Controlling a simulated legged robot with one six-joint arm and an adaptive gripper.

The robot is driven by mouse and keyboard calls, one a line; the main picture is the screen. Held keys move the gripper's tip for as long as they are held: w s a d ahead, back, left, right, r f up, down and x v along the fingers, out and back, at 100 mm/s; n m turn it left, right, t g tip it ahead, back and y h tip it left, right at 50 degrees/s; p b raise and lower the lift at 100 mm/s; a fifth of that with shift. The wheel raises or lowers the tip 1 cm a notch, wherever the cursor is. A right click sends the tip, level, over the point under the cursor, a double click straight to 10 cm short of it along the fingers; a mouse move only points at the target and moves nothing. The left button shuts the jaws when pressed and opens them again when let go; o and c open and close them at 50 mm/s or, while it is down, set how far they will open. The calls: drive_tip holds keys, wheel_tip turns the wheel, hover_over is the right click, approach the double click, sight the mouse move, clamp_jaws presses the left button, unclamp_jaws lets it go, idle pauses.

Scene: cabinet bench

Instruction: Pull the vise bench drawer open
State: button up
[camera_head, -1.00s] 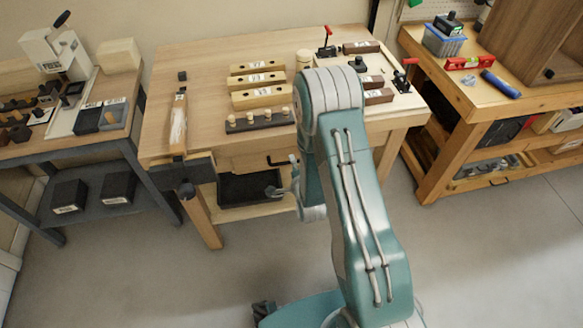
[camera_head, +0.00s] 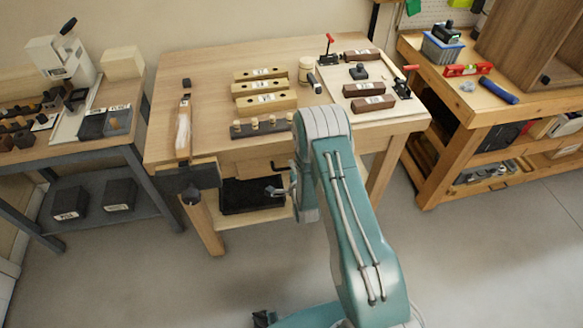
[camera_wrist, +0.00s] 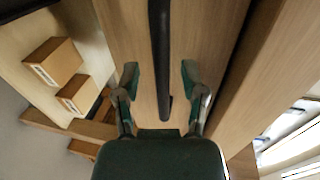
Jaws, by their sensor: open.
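The vise bench (camera_head: 215,75) stands in the middle of the head view, with a dark vise (camera_head: 190,178) at its front left corner. Its drawer front (camera_head: 240,168) is under the top and looks shut, partly hidden by my arm. The dark drawer handle (camera_head: 281,165) sticks out from it. My gripper (camera_head: 276,190) is at the front of the bench, near the handle. In the wrist view my gripper (camera_wrist: 160,75) is open, with the dark handle bar (camera_wrist: 161,55) between its fingers. Gaps show on both sides of the bar. Depth to the handle is hard to tell.
Wooden blocks (camera_head: 262,87) and a board with clamps (camera_head: 385,112) lie on the bench top. A black tray (camera_head: 250,195) rests on the shelf below the drawer. A grey table (camera_head: 60,158) stands left, a wooden bench (camera_head: 440,165) right. The floor in front is clear.

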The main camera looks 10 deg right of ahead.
drive_tip(key=shift+w, duration=0.35)
drive_tip(key=shift+w+d+f, duration=0.1)
drive_tip(key=shift+w+d, duration=0.05)
drive_tip(key=shift+d, duration=0.1)
clamp_jaws()
drive_tip(key=shift+a, duration=0.1)
